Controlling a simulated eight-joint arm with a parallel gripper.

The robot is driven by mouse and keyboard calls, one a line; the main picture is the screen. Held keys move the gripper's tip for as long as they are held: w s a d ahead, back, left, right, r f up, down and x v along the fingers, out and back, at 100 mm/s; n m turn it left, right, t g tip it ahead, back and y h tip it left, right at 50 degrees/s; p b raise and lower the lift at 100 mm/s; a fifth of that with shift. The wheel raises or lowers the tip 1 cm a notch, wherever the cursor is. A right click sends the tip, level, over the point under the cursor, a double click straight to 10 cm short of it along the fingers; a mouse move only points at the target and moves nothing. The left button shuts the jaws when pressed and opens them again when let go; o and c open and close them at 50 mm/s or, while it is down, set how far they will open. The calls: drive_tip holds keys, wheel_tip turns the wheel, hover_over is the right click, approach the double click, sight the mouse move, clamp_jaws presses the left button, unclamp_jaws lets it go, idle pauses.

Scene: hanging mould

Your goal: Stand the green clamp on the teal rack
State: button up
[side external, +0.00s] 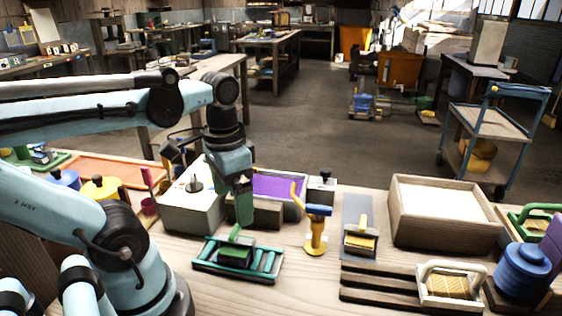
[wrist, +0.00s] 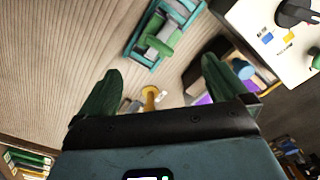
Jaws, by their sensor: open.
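The teal rack (side external: 268,266) is a low slatted frame on the wooden bench, in front of my arm. The green clamp (side external: 236,253), with a dark green body and a lighter green handle, rests on the rack's bars. In the wrist view the rack (wrist: 133,47) and the clamp (wrist: 160,42) show at the top, beyond my fingertips. My gripper (side external: 243,222) has green fingers pointing down and is just above the clamp in the side view. In the wrist view my gripper (wrist: 159,64) is open, with nothing between its fingers.
Behind are a purple-lined tray (side external: 293,208) and a pale box (side external: 190,212). Farther right are a yellow-handled tool (side external: 360,238), a wooden box (side external: 445,232) and a blue pot (side external: 523,268). Bare bench lies in front of the rack.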

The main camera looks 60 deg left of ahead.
drive_tip(key=w+d+f+t, duration=0.1)
drive_tip(key=w+d+t, duration=0.3)
drive_tip(key=w+t, duration=0.3)
drive_tip(key=shift+w, duration=1.2)
